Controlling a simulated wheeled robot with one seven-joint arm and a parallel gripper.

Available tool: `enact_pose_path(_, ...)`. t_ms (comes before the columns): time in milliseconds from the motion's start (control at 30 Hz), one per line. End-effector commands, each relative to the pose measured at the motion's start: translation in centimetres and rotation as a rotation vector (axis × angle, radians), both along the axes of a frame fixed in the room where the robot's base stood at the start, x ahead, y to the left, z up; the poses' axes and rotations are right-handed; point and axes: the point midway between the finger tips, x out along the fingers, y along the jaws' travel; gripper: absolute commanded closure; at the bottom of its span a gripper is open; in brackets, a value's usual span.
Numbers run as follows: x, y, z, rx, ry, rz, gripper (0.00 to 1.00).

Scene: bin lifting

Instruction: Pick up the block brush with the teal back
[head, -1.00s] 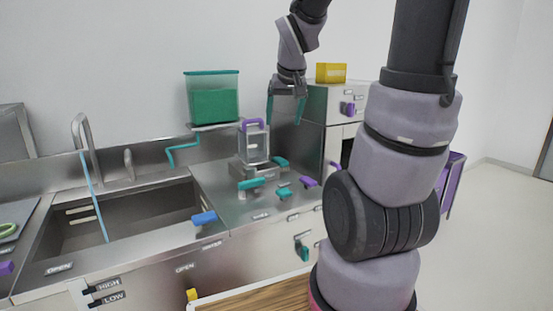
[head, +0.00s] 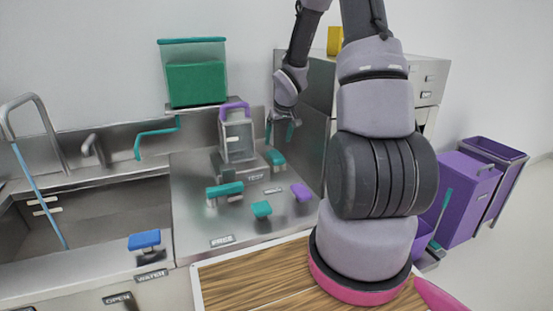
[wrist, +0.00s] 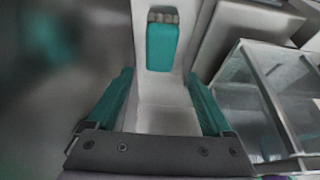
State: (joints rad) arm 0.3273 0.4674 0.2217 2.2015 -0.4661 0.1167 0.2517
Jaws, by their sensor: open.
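In the wrist view a teal-backed block (wrist: 162,47) with tan tufts at its far end looks like the block brush; it lies on a pale surface beyond my fingertips. In the head view the teal piece (head: 275,158) just below my gripper may be this one. Two other teal pieces are on the steel counter: a longer one (head: 224,190) and a smaller one (head: 261,209). I cannot tell their kinds for sure. My gripper (head: 280,138) points down above the counter's back right. Its teal fingers (wrist: 160,75) are apart with nothing between them.
A grey metal box with a purple handle (head: 238,140) stands left of my gripper. A steel cabinet (head: 307,112) rises close on the right. A purple piece (head: 301,192) lies near the front. A green-filled container (head: 194,82) sits on a shelf; the sink (head: 105,212) is left.

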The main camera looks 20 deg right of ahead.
Motion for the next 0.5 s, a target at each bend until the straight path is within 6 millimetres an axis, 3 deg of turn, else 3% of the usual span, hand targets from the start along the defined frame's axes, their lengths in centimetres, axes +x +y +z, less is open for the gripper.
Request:
enact_pose_path(100,0.7,0.1,-2.0,0.000,0.005,0.002,0.15)
enact_pose_path(367,1.4,0.1,-4.1,0.000,0.003,0.001,0.15)
enact_pose_path(500,1.8,0.1,-6.2,-0.001,0.005,0.002,0.15)
